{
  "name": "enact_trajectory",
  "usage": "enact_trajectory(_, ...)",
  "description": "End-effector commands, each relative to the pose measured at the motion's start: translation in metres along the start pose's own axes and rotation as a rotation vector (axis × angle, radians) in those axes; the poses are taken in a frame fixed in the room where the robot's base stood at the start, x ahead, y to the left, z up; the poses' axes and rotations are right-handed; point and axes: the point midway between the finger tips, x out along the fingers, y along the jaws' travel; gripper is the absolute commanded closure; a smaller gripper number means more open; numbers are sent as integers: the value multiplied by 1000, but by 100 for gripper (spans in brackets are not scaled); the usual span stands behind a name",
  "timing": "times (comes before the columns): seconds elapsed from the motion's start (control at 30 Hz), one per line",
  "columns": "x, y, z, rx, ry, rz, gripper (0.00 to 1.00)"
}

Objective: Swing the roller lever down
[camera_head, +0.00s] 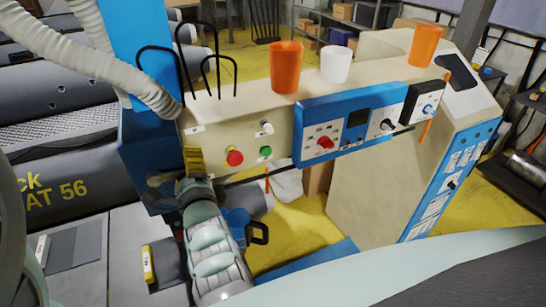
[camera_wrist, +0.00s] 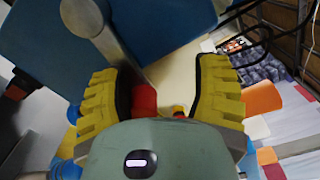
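A grey metal lever (camera_wrist: 104,38) with a rounded end shows at the top left of the wrist view. It slants down toward the gap between the yellow fingers of my gripper (camera_wrist: 158,85), against a blue housing. The fingers are wide apart and nothing is clamped between them. I cannot tell whether the lever touches the left finger. In the head view my gripper (camera_head: 193,162) is at the left end of the beige control panel, beside the blue column. There the lever is mostly hidden by my gripper and arm; a grey piece (camera_head: 158,180) beside the fingers may be part of it.
The panel carries a red button (camera_head: 235,158), a green button (camera_head: 266,152) and a blue control box (camera_head: 350,125). Orange cups (camera_head: 286,68) and a white cup (camera_head: 336,64) stand on top. Black wire hoops (camera_head: 215,70) and a ribbed hose (camera_head: 95,62) are close above my gripper.

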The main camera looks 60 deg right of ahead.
Motion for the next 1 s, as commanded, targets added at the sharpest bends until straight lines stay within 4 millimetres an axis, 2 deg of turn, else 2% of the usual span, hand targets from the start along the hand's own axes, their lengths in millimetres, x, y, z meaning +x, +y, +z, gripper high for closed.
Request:
enact_trajectory(0.1,-1,-14,3,-1,5,-6,39)
enact_trajectory(0.3,-1,-23,6,0,8,-4,39)
enact_trajectory(0.73,-2,-25,7,0,8,-1,39)
enact_trajectory(1.0,-18,-25,8,1,8,3,39)
